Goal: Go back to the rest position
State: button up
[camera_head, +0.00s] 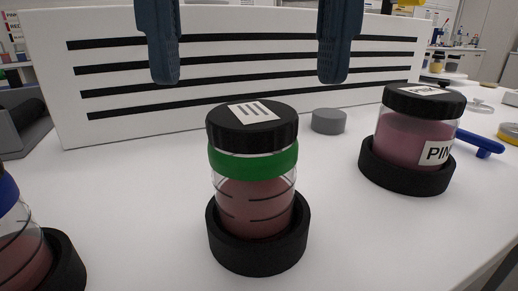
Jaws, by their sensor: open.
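My gripper (248,78) hangs into the top of the view with its two blue-grey fingers wide apart. It is open and nothing is between the fingers. Below and in front of it, a jar with a green band (253,161) and a black lid marked with lines stands upright in a black ring holder (257,255). A gap shows between the fingertips and the lid in the picture. The upper part of my gripper is out of view.
A jar of pink pigment (401,133) stands in a black holder (405,179) at right. A blue-banded jar (17,240) is cut off at left. Behind are a white panel with black stripes (110,128), a grey disc (329,121) and a blue-handled tool (482,144). The white table (130,190) is clear between the jars.

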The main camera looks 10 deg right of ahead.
aim_at(250, 114)
notch_tip(250, 114, up, 5)
jog(key=shift+d+f+p, duration=0.1)
jog(key=shift+f+p, duration=0.05)
jog(key=shift+p, duration=0.9)
jog(key=shift+t, duration=0.3)
notch_tip(250, 114, down, 8)
jog(key=b, duration=0.6)
jog(key=shift+s+f+b, duration=0.1)
jog(key=shift+f+b, duration=0.15)
jog(key=shift+b, duration=0.05)
jog(key=shift+r+m, duration=0.2)
jog(key=shift+m, duration=0.2)
jog(key=shift+a+m, duration=0.2)
jog(key=shift+m, duration=0.3)
jog(key=shift+r, duration=0.1)
